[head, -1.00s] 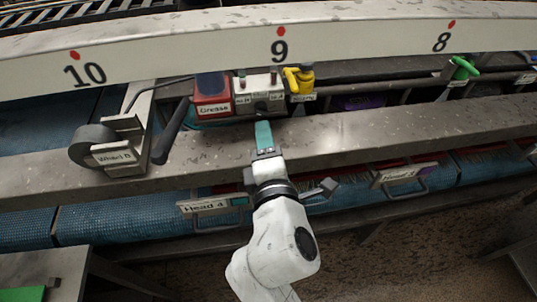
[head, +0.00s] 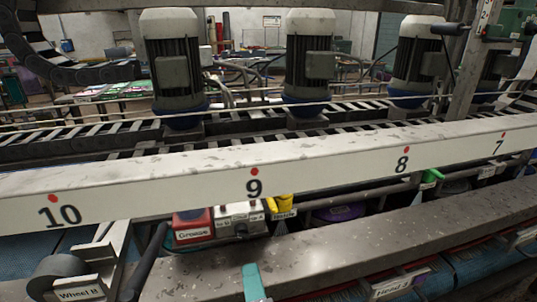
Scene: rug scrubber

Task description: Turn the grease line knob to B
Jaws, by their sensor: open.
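A red grease box (head: 193,227) labelled "Grease" sits below the white beam, under the number 9. Beside it on the right is a pale box (head: 238,213) with small labels, too small to read here. A dark knob (head: 241,230) is on its front, and I cannot tell which way it points.
The numbered white beam (head: 330,168) overhangs the boxes. A dark lever (head: 148,262) and the "Wheel B" bracket (head: 75,293) stand left. A metal ledge (head: 330,245) runs in front.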

